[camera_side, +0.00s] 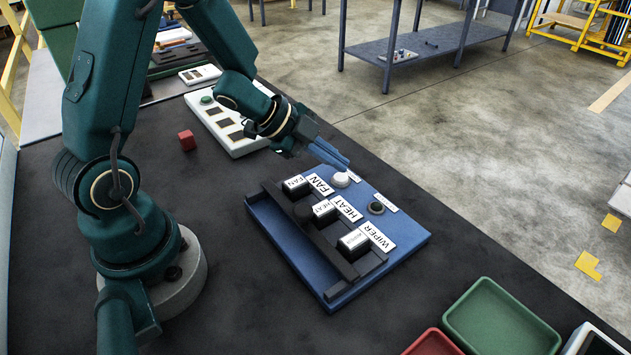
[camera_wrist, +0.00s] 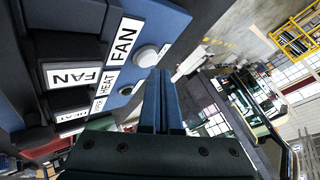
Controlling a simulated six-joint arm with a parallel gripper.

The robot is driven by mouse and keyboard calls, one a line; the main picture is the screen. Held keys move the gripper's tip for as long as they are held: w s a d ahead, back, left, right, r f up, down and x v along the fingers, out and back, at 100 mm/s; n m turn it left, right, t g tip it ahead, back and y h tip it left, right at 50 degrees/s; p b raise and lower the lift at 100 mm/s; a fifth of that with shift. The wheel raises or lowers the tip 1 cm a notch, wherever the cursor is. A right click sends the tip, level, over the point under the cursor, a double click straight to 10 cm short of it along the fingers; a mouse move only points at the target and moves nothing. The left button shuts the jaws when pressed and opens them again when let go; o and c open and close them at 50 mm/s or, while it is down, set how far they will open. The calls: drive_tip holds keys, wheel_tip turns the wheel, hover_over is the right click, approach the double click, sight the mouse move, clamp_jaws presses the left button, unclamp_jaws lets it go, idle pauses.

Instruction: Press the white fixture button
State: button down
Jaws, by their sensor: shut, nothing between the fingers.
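The white button (camera_side: 341,180) is a round white knob near the far edge of the blue fixture board (camera_side: 410,238). My gripper (camera_side: 346,164) is shut and empty, with its blue fingertips just above the button in the side view; I cannot tell whether they touch it. In the wrist view the white button (camera_wrist: 147,57) shows just left of the tips of the shut fingers (camera_wrist: 161,74). A dark round button (camera_side: 376,208) sits on the board, to the right of the white one.
Black blocks labelled FAN (camera_side: 297,187), HEAT (camera_side: 325,211) and WIPER (camera_side: 353,243) sit in a row on the board. A white panel (camera_side: 225,125) lies behind my arm. A red cube (camera_side: 187,140), a green tray (camera_side: 500,320) and a red tray (camera_side: 433,343) are on the dark table.

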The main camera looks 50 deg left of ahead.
drive_tip(key=shift+r, duration=0.2)
wheel_tip(320, 180, up, 6)
drive_tip(key=shift+f, duration=0.1)
idle(0.7)
wheel_tip(320, 180, up, 9)
drive_tip(key=n+t, duration=0.2)
drive_tip(key=t, duration=0.2)
hover_over(334, 177)
drive_tip(key=d, duration=0.2)
drive_tip(key=s+a+r+n+t+y, duration=0.2)
drive_tip(key=a+r+n+y, duration=0.2)
drive_tip(key=r+n+y, duration=0.2)
drive_tip(key=s+d+f+n+g+h, duration=0.1)
drive_tip(key=s+d+f+n+g, duration=0.1)
drive_tip(key=s, duration=0.5)
drive_tip(key=s+d+f+n+g+h, duration=0.1)
drive_tip(key=s+d+f+n+g, duration=0.2)
drive_tip(key=s+f+g, duration=0.3)
drive_tip(key=shift+s+f+n, duration=0.6)
drive_tip(key=shift+s+f, duration=0.1)
drive_tip(key=shift+s, duration=0.15)
drive_tip(key=shift+d, duration=0.1)
